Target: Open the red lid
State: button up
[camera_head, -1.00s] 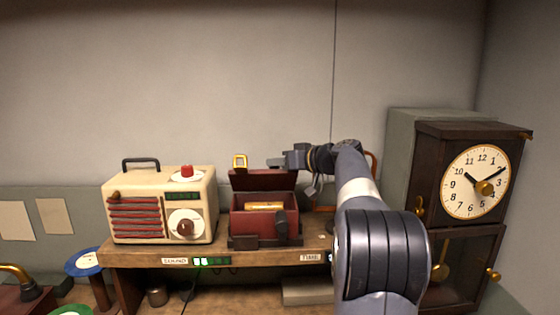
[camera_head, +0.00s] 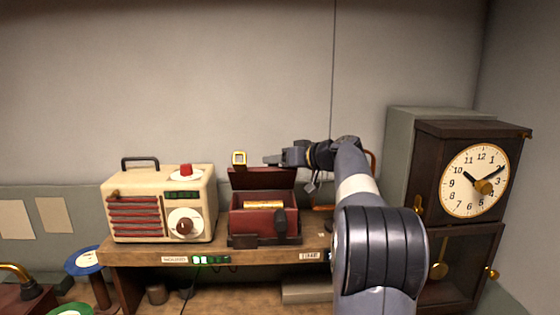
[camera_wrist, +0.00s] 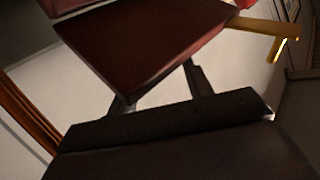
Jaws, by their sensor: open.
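The dark red box (camera_head: 250,222) stands on the wooden shelf between the radio and my arm. A gold cylinder (camera_head: 264,204) shows inside the box. My gripper (camera_head: 268,160) is open just above the lid's upper right edge, holding nothing; I cannot tell whether it touches the lid. In the wrist view a dark red panel (camera_wrist: 145,45), seemingly the lid, fills the upper middle.
A cream radio (camera_head: 160,205) with a red knob on top stands left of the box. A dark wooden clock (camera_head: 470,185) stands at the right. The shelf (camera_head: 135,256) has labels along its front edge. The wall behind is bare.

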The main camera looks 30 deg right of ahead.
jog(key=b+v, duration=0.3)
jog(key=v, duration=0.7)
jog(key=shift+s+b, duration=0.3)
jog(key=shift+s, duration=0.05)
jog(key=shift+d, duration=0.15)
